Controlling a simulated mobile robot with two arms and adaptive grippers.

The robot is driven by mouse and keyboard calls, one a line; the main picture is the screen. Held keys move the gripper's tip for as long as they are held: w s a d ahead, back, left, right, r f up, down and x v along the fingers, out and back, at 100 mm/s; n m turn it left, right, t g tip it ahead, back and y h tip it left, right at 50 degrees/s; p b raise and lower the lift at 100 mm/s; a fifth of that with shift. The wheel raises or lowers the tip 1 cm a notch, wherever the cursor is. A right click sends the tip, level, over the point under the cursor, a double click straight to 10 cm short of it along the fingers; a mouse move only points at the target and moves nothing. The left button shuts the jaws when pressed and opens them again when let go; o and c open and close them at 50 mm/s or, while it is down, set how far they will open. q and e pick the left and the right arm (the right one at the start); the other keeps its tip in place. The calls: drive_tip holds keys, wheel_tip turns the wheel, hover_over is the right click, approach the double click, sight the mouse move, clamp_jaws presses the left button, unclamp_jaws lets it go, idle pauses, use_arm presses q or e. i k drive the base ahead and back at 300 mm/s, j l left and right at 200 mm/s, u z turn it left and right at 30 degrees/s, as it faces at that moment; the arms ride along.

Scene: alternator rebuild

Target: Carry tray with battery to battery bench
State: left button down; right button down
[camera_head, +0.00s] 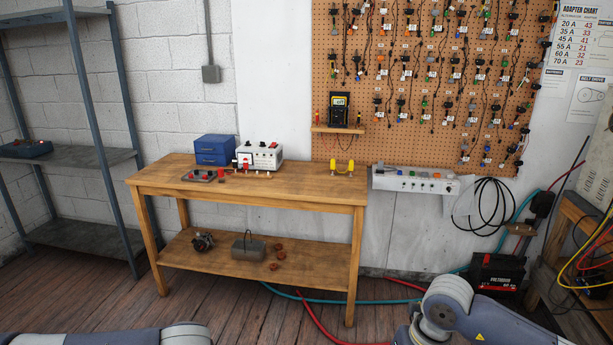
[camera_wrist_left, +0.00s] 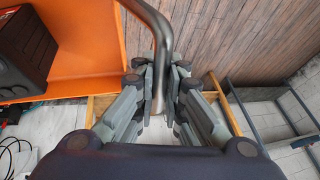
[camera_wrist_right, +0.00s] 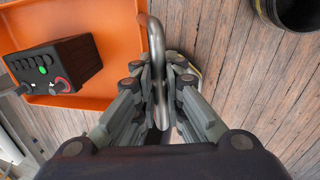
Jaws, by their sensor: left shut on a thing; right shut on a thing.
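The orange tray shows at the upper left of the left wrist view (camera_wrist_left: 85,75) and of the right wrist view (camera_wrist_right: 110,88). A dark box with a red top (camera_wrist_left: 22,45), seemingly the battery, sits on it in the left wrist view. A black box with knobs and a green light (camera_wrist_right: 54,68) sits on it in the right wrist view. My left gripper (camera_wrist_left: 162,75) is shut on a metal tray handle (camera_wrist_left: 158,30). My right gripper (camera_wrist_right: 162,75) is shut on another metal handle (camera_wrist_right: 154,35). The head view shows neither tray nor grippers.
A wooden bench (camera_head: 300,193) with a lower shelf stands ahead, holding a blue box (camera_head: 216,150) and a white instrument (camera_head: 260,156). Metal shelving (camera_head: 68,156) is at left. A black and red battery (camera_head: 497,273) stands low at right. Hoses (camera_head: 390,301) cross the floor.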

sight(319, 184)
drive_tip(key=i+z, duration=0.1)
drive_tip(key=i, duration=1.25)
drive_tip(key=i+j+z, duration=0.15)
drive_tip(key=i, duration=1.2)
drive_tip(key=i+j, duration=0.3)
drive_tip(key=i, duration=0.15)
drive_tip(key=i+j, duration=0.25)
drive_tip(key=i, duration=0.2)
